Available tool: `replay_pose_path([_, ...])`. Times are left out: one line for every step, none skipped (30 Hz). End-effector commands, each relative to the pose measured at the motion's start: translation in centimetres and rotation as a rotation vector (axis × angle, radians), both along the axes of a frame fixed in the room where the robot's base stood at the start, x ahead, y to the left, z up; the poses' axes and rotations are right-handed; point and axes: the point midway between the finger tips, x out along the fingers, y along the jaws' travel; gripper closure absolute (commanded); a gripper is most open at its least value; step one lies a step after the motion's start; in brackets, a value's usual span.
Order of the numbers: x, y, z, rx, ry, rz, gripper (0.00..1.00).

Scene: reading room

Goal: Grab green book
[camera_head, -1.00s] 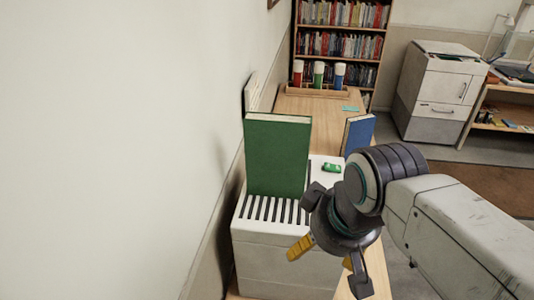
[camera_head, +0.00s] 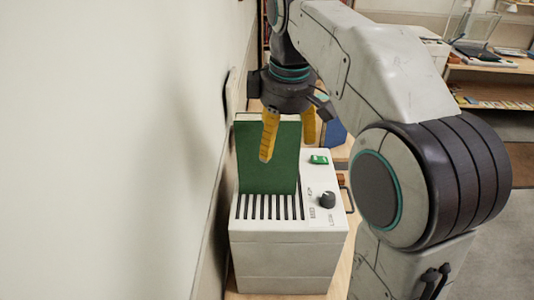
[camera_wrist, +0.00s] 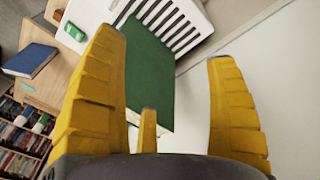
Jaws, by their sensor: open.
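The green book (camera_head: 280,172) stands upright in the slotted top of a white box (camera_head: 285,249), close to the wall. My gripper (camera_head: 287,150) is above and in front of the book's upper part, fingers pointing down and spread. In the head view its yellow fingers cover part of the book's cover. In the wrist view the green book (camera_wrist: 152,75) lies beyond the gap between the open fingers (camera_wrist: 163,50), with nothing held. I cannot tell whether a finger touches it. Its top edge is partly hidden by my gripper in the head view.
The white box has a black knob (camera_head: 327,200) and a green switch (camera_head: 318,160). The pale wall (camera_head: 120,150) is close on the left. My arm hides much of the right side.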

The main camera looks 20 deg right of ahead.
Motion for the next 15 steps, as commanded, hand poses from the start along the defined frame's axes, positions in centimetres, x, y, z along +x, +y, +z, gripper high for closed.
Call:
replay_pose_path([1.3, 0.0, 0.5, -0.007, 0.015, 0.042, 0.21])
replay_pose_path([1.9, 0.0, 0.7, -0.011, 0.023, 0.068, 0.21])
replay_pose_path([2.6, 0.0, 0.9, -0.016, 0.035, 0.102, 0.21])
replay_pose_path([3.2, 0.0, 1.0, -0.019, 0.044, 0.127, 0.21])
replay_pose_path([3.7, 0.0, 1.1, -0.022, 0.053, 0.151, 0.21])
replay_pose_path([4.3, 0.0, 1.2, -0.026, 0.063, 0.184, 0.21])
replay_pose_path([4.8, 0.0, 1.3, -0.029, 0.07, 0.209, 0.21])
replay_pose_path([5.3, 0.0, 1.3, -0.031, 0.079, 0.232, 0.21])
replay_pose_path([5.8, 0.0, 1.4, -0.033, 0.089, 0.263, 0.21])
replay_pose_path([6.2, 0.0, 1.4, -0.036, 0.095, 0.285, 0.21])
replay_pose_path([6.6, 0.0, 1.4, -0.038, 0.102, 0.307, 0.21])
replay_pose_path([7.0, 0.0, 1.3, -0.039, 0.11, 0.334, 0.21])
replay_pose_path([7.3, 0.0, 1.3, -0.04, 0.116, 0.353, 0.21])
replay_pose_path([7.6, 0.0, 1.3, -0.041, 0.122, 0.371, 0.21])
replay_pose_path([7.9, 0.0, 1.2, -0.042, 0.128, 0.394, 0.21])
